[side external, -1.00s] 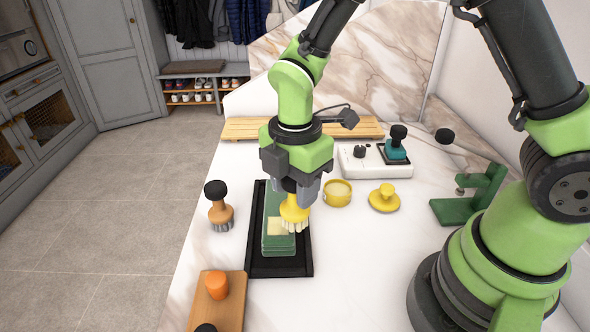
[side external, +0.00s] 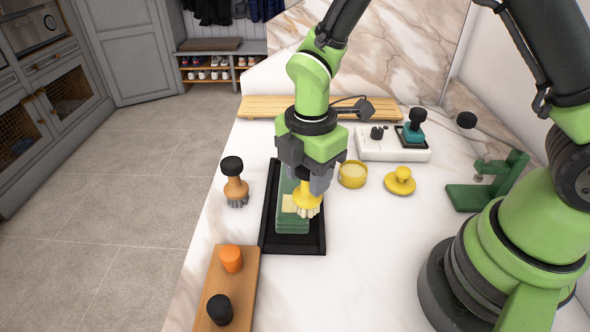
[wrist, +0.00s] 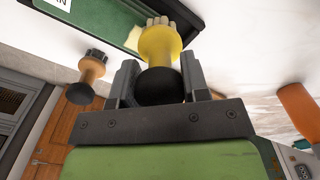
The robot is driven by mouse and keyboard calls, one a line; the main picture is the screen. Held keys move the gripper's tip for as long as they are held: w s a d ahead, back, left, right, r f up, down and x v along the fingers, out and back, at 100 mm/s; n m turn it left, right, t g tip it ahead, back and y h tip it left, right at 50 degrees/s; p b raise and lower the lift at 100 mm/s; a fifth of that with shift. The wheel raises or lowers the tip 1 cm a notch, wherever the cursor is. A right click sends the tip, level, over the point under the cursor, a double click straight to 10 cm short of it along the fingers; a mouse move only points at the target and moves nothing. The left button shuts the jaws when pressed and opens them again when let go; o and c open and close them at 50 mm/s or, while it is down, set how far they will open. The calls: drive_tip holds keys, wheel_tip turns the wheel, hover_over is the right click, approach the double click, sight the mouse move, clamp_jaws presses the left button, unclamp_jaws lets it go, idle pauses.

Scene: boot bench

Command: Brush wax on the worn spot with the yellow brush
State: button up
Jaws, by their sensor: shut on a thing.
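My gripper (side external: 307,180) is shut on the yellow brush (side external: 307,197), gripping its dark knob, which shows between the fingers in the wrist view (wrist: 158,85). The brush points bristles-down over the right part of a green waxed-cloth piece (side external: 293,222) lying in a black tray (side external: 272,243). The worn spot (side external: 289,203), a pale yellowish square, shows just left of the bristles; the brush partly hides it. I cannot tell whether the bristles touch the surface. A yellow tin of pale wax (side external: 352,175) stands open to the right of the tray.
A brown-handled brush (side external: 235,188) stands left of the tray. A wooden board (side external: 215,292) with orange and black knobs lies in front. A yellow lid (side external: 400,181), a white unit (side external: 375,148) and a green stand (side external: 490,190) are at right.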

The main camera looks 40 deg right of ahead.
drive_tip(key=shift+s+d+r, duration=0.1)
drive_tip(key=shift+r, duration=1.95)
drive_tip(key=shift+s+d+r, duration=0.1)
drive_tip(key=shift+r, duration=1.9)
